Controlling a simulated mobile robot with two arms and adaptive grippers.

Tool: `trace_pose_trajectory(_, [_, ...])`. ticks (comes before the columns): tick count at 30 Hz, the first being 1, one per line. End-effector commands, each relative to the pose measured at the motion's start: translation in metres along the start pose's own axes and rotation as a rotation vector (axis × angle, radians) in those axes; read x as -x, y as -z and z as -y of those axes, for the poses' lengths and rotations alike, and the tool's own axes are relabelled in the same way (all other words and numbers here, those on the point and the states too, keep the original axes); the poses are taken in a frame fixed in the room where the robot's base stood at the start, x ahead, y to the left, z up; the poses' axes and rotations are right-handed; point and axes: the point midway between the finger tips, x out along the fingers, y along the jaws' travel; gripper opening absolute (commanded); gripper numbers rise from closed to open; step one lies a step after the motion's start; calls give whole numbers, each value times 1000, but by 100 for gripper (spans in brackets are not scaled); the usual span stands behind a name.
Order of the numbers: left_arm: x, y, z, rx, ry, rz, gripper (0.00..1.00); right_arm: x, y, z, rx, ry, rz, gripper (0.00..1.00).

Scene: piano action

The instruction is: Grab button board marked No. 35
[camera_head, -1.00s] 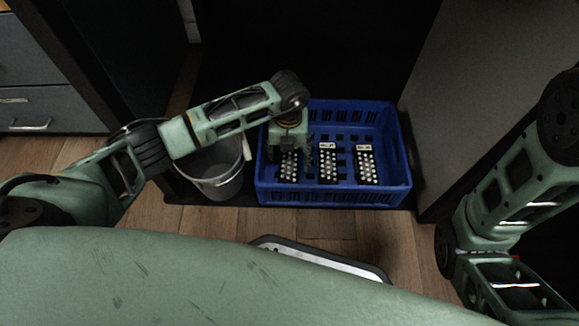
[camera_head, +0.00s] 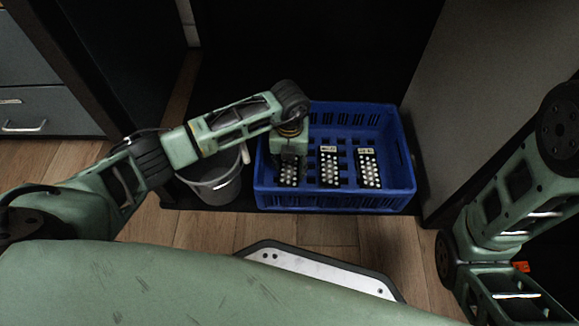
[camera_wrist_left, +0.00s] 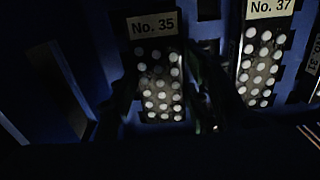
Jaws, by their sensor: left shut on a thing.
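The black button board marked No. 35 (camera_wrist_left: 155,75), with rows of white round buttons, shows in the left wrist view between the two dark fingers. In the head view this board (camera_head: 289,175) is the leftmost of three in the blue crate (camera_head: 335,201), its upper part hidden by my gripper. My left gripper (camera_head: 288,158) reaches down into the crate and is shut on that board; the wrist view shows its fingers (camera_wrist_left: 161,98) at the board's two sides. My right arm is at the right, its gripper out of view.
The board marked No. 37 (camera_wrist_left: 265,60) lies just right of the held one, in the middle of the crate (camera_head: 329,170). A third board (camera_head: 369,168) lies further right. A grey bucket (camera_head: 213,184) stands close to the crate's left side. Dark panels flank the crate.

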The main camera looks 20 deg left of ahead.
Motion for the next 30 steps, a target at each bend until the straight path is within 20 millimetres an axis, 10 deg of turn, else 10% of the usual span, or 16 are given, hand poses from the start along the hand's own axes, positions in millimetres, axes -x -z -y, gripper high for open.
trace_pose_trajectory(16, [12, 0, 0, 0, 1, 1, 11, -9, -3, -2, 1, 0, 1, 40])
trace_pose_trajectory(30, [89, 0, 0, -2, 0, 1, 11, -65, -24, -14, 0, -2, 3, 40])
